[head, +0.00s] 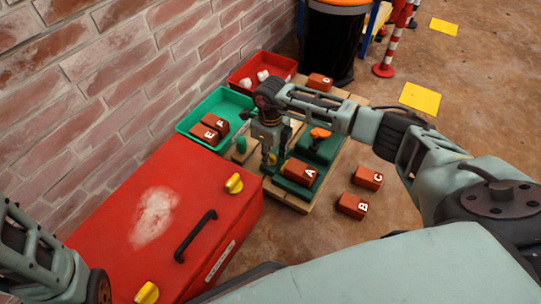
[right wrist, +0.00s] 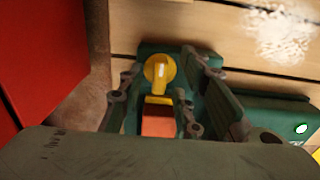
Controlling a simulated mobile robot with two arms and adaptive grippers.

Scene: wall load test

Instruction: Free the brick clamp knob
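A yellow clamp knob (right wrist: 160,70) shows in the right wrist view, with an orange-red block (right wrist: 158,124) just below it in the picture. My right gripper (right wrist: 164,84) points down with its fingers apart, one on each side of the knob. I cannot tell whether they touch it. In the head view my right gripper (head: 269,158) is over the green fixture (head: 322,150), left of brick A (head: 299,172); there the gripper hides the knob. My left arm shows at the lower left, but its gripper is out of view.
A red case (head: 150,215) with a black handle and yellow latches stands at the left. A green tray (head: 217,106) holds bricks E and F. A red tray (head: 262,70) holds white pieces. Bricks B (head: 352,205) and C (head: 367,178) are on the floor. A brick wall bounds the left.

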